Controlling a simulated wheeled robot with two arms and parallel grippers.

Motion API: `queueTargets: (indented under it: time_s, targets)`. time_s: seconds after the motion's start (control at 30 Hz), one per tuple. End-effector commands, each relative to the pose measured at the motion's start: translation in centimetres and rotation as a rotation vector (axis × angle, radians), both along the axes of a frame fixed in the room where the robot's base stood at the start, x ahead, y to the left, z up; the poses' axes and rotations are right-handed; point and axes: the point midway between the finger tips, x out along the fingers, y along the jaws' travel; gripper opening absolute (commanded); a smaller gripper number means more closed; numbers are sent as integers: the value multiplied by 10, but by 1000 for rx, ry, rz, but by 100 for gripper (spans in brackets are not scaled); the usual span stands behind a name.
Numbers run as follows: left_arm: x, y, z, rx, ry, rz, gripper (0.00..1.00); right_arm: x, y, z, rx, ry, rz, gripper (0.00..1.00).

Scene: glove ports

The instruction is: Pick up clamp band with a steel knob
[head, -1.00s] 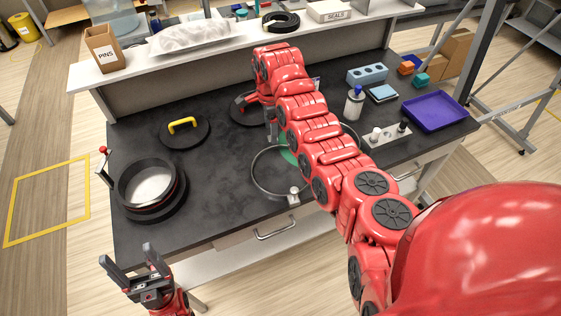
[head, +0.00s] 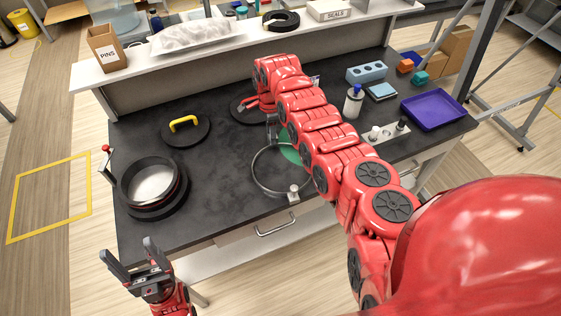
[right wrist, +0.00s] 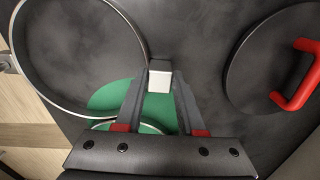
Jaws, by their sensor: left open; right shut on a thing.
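The clamp band, a thin steel ring (head: 254,176), shows at the middle of the bench in the head view; a pale knob (head: 293,190) shows at its near edge. In the right wrist view the ring (right wrist: 143,40) fills the upper left, and a pale block (right wrist: 160,80) at its edge sits between the fingertips of my right gripper (right wrist: 160,72). My right gripper is shut on this block, at the band's far side. My arm hides the band's right side in the head view. My left gripper (head: 133,253) is open and empty, off the bench's front left edge.
A black plug with a red handle (right wrist: 293,98) is close by. A yellow-handled lid (head: 184,137), a black round port (head: 124,186), a bottle (head: 353,104) and a purple tray (head: 433,113) stand around.

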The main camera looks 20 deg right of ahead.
Motion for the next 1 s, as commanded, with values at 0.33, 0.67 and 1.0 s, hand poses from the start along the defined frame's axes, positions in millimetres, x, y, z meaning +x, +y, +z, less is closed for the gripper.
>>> queueTargets:
  time_s: [0.33,0.67,1.0]
  targets:
    - [0,0,0,0,0,0,75,0,0,0,0,0,0,0]
    - [0,0,-4,0,0,0,75,1,0,4,0,-1,0,0]
    - [0,0,-26,0,0,0,75,1,1,33,1,-4,1,0]
